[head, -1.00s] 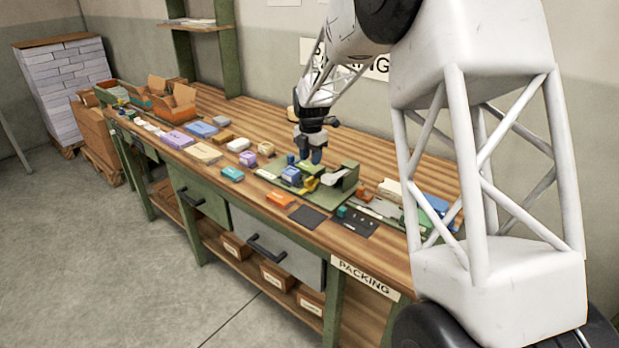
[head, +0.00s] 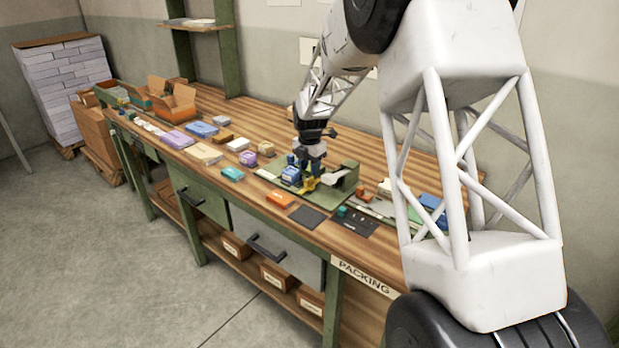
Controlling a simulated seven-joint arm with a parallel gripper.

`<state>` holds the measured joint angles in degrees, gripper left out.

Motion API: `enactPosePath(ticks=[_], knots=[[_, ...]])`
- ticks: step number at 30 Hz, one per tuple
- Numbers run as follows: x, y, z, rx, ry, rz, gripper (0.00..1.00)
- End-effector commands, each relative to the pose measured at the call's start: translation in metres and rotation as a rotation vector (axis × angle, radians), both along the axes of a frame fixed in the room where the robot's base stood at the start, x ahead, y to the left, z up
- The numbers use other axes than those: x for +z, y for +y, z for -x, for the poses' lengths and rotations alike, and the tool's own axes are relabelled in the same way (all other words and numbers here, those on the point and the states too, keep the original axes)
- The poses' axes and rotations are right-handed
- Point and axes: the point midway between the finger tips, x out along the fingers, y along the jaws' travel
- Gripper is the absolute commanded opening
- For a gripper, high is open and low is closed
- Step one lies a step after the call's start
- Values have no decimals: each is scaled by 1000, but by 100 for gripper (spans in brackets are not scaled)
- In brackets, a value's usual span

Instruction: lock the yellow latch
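The yellow latch (head: 308,184) is a small yellow piece on the green board (head: 268,171), beside a blue block (head: 290,175). Its exact position, locked or not, is too small to tell. My gripper (head: 303,162) is low over the board, with its blue fingers pointing down just behind the blue block and the latch. I cannot tell whether the fingers touch anything or how far apart they are. A green bracket with a white lever (head: 337,178) stands just right of the latch.
An orange box (head: 279,200) and a dark mat (head: 307,216) lie in front of the board. A dark tray with small parts (head: 354,221) is to the right. Several coloured boxes, such as a purple one (head: 177,140), line the bench to the left. The bench's back strip is mostly clear.

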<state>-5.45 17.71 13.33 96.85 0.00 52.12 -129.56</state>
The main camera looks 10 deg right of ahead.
Motion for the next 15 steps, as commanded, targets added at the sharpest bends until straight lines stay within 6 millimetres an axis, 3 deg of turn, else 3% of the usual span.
enactPosePath(ticks=[9, 15], knots=[[-34, 0, 0, 0, 1, 0, 38], [-42, 0, 0, 0, 0, 0, 38]])
